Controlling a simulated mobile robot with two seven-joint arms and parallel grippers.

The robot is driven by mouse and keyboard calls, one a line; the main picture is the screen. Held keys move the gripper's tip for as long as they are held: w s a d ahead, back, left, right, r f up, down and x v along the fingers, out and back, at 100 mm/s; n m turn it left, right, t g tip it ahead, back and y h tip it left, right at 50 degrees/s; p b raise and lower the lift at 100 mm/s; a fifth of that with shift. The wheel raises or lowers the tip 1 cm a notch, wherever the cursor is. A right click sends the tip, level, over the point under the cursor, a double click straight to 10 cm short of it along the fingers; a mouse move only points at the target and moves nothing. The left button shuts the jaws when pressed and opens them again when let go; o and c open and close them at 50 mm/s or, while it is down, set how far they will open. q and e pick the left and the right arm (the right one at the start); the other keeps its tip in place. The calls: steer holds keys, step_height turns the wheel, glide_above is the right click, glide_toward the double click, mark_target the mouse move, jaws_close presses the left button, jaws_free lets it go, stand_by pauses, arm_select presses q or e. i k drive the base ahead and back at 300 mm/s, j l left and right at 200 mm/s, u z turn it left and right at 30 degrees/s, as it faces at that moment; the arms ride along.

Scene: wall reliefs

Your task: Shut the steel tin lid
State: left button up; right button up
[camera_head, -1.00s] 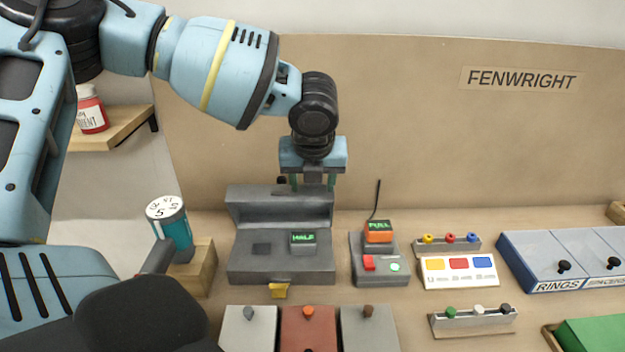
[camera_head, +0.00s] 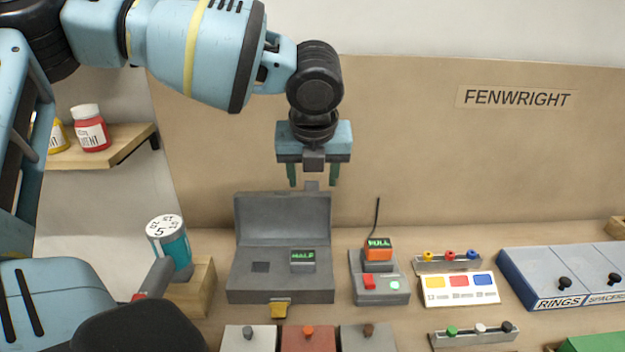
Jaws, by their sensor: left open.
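The steel tin (camera_head: 245,292) is a grey box on the bench, and its lid (camera_head: 283,218) stands open and roughly upright at the back edge. A small tab (camera_head: 311,187) sticks up from the lid's top edge. A yellow catch (camera_head: 280,309) is on the tin's front. A small block with a green display reading HALF (camera_head: 302,261) sits in the tin, beside a dark square recess. My left gripper (camera_head: 312,176) points down just above the lid's top edge, its two green-tipped fingers apart and empty. It looks clear of the lid.
Right of the tin are a grey unit with an orange FULL block (camera_head: 378,249), a colour-button panel (camera_head: 460,289) and a blue cabinet (camera_head: 555,275). A teal dial canister (camera_head: 172,247) stands on a wooden block at left. Three bins (camera_head: 247,340) lie in front.

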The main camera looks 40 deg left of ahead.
mark_target(275, 217)
steer(key=k, duration=1.5)
